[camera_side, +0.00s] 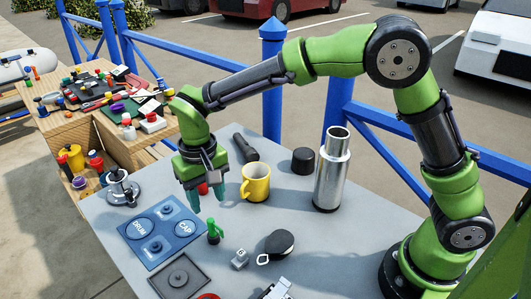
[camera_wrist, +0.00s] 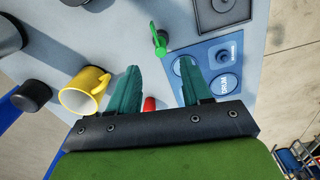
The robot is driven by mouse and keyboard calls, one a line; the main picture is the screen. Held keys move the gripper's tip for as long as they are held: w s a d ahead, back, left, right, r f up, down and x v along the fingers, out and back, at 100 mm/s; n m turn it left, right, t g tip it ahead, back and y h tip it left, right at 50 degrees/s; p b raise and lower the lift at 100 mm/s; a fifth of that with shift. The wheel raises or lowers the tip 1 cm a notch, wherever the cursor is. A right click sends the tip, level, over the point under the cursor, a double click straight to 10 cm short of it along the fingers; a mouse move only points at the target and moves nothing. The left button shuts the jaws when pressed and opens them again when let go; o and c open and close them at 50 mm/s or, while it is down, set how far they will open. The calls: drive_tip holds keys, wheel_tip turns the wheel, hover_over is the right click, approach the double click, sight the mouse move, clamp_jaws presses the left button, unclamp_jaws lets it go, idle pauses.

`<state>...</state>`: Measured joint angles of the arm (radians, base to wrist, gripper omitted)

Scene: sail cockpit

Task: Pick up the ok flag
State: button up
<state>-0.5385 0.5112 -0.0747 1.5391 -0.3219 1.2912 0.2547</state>
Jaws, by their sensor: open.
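A small green upright piece (camera_side: 214,232) stands on the grey table beside the blue panel; it looks like the ok flag, though no lettering is readable. In the wrist view this green piece (camera_wrist: 159,42) lies beyond my fingertips, between their lines. My gripper (camera_side: 208,194) points down above the table, open, with nothing held. Its two teal fingers also show in the wrist view (camera_wrist: 158,68). A small red object (camera_wrist: 149,104) shows between the fingers, apparently on the table below; in the side view it is partly hidden.
A blue panel (camera_side: 183,243) with round marked places lies left of the green piece. A yellow mug (camera_side: 256,184) and steel flask (camera_side: 331,175) stand to the right. A black oval item (camera_side: 279,243), small grey block (camera_side: 239,259) and dark square tray (camera_side: 204,289) lie nearer the front.

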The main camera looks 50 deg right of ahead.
sight(210, 220)
wheel_tip(210, 220, down, 9)
drive_tip(key=shift+w+f, duration=0.1)
drive_tip(key=shift+f, duration=0.1)
idle(0.3)
drive_tip(key=shift+c, duration=0.2)
clamp_jaws()
